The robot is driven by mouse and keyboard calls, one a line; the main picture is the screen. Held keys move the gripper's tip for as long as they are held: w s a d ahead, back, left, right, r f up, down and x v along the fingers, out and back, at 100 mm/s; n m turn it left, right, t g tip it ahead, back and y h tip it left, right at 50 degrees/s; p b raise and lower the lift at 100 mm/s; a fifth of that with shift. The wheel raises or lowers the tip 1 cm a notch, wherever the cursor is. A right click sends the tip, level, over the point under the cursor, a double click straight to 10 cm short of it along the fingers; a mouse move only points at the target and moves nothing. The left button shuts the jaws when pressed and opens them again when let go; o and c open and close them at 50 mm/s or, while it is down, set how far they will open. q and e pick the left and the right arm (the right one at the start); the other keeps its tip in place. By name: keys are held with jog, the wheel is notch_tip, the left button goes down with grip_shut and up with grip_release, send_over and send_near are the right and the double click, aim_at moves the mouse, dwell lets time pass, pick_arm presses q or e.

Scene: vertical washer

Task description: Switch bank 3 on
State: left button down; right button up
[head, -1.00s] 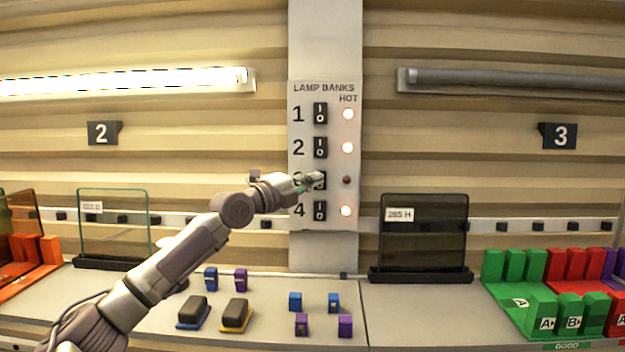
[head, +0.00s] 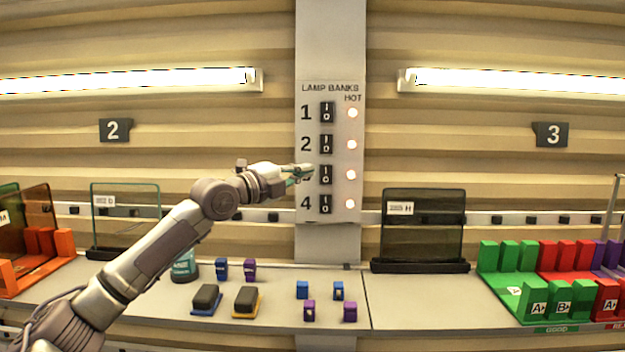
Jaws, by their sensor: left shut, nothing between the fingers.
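The lamp banks panel (head: 338,215) is on a pale column in the middle, with numbered black rocker switches in a column. The bank 3 switch (head: 326,175) shows just right of my left gripper (head: 308,171). The gripper is shut and empty; its fingertips cover most of the number 3, and I cannot tell whether they touch the switch. The bank 3 indicator (head: 351,175) is lit, as are the other indicators on the panel. The tube lamp above sign 3 (head: 510,79) is lit. My right gripper is not in view.
Dark glass plate (head: 423,224) stands right of the column. Clear glass plate (head: 125,217) stands at left. Small blue and purple blocks and two dark pads (head: 246,300) lie on the bench. Green and red racks (head: 530,290) stand at right.

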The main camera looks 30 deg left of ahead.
pick_arm(q)
jog(key=b+v, duration=0.1)
jog(key=v, duration=0.1)
jog(key=b+v, duration=0.1)
jog(key=v, duration=0.1)
jog(key=shift+s+a+b, duration=0.15)
jog(key=shift+a+b, duration=0.15)
jog(key=shift+a, duration=0.1)
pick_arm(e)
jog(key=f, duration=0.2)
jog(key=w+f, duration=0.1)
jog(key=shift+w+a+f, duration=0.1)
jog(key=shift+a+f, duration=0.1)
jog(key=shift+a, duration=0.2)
pick_arm(q)
jog(key=shift+s+r, duration=0.1)
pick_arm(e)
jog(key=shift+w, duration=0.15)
